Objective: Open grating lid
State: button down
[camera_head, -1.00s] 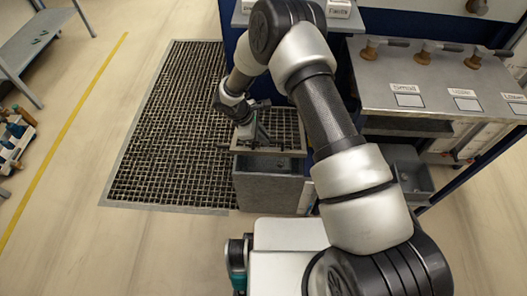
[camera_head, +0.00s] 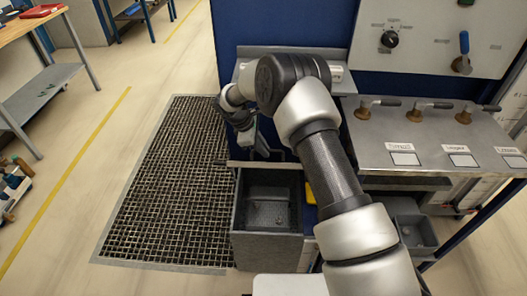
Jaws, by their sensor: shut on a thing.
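The grey sink-like bin (camera_head: 236,215) stands at the right edge of the floor grate, and its hollow inside shows from above. The grating lid (camera_head: 270,165) shows mainly as a thin pale edge across the far side of the bin. It seems to stand raised, almost edge-on to my view; its exact tilt I cannot tell. My gripper (camera_head: 258,148) is just behind this edge, shut on the lid. My arm and wrist hide part of the contact and of the lid's right end.
A dark floor grate (camera_head: 165,190) lies left of the bin. A blue panel (camera_head: 285,25) and grey ledge (camera_head: 335,76) rise behind. A metal bench (camera_head: 435,138) with several valve handles stands right. A yellow object (camera_head: 310,190) is beside the bin. Open floor lies left.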

jog(key=shift+d+f, duration=0.15)
jog(key=shift+f, duration=0.2)
jog(key=c, duration=1.8)
grip_release()
jog(key=shift+w, duration=0.1)
jog(key=shift+p+v, duration=0.45)
jog(key=shift+v, duration=3.4)
jog(key=shift+c, duration=0.2)
